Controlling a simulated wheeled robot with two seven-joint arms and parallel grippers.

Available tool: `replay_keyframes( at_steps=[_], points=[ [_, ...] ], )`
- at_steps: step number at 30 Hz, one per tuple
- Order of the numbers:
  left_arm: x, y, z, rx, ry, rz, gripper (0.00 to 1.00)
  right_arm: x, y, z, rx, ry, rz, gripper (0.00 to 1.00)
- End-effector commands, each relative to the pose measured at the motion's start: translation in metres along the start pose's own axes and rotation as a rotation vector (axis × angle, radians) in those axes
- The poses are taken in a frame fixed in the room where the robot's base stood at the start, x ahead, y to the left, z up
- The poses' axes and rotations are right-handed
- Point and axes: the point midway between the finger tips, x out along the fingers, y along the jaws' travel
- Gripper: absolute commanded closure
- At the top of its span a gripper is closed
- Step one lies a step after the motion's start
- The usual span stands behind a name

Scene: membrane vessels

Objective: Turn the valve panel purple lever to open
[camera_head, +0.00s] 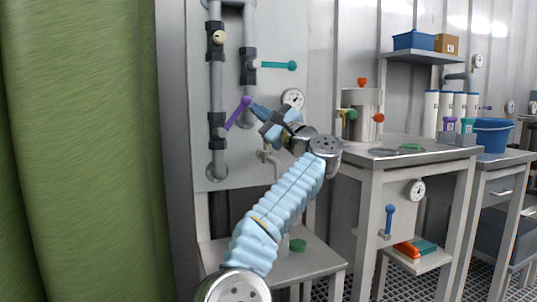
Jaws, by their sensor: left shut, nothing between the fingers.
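The purple lever (237,113) sits on the left vertical pipe of the valve panel (282,78). It slants up and to the right from its dark valve body, with a round knob at its upper end. My left gripper (256,109) is shut and empty, its fingertips just right of the knob. I cannot tell whether they touch it. The pale blue sleeved arm rises from the bottom and covers part of the panel's lower right. My right gripper is not in view.
A teal lever (279,65) points right above my gripper, with a gauge (293,98) below it. A low grey stand (318,262) is under the panel. A workbench (404,157) with a steel vessel (360,115) is to the right. A green curtain (80,150) fills the left.

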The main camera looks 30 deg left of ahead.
Motion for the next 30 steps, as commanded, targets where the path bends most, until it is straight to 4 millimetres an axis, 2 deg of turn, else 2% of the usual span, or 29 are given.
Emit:
replay_keyframes(
  at_steps=[3,11,30],
  points=[
    [0.005,0.0,0.012,-0.065,0.002,0.048,1.0,-0.009,-0.003,0.0,0.0,-0.002,0.0,0.23],
    [0.016,-0.002,0.027,-0.206,0.001,0.143,1.0,-0.033,-0.012,0.002,-0.002,-0.009,-0.001,0.23],
    [0.035,0.011,0.055,-0.225,0.0,0.152,1.0,-0.022,-0.008,0.001,-0.001,-0.007,0.0,0.23]
  ],
)
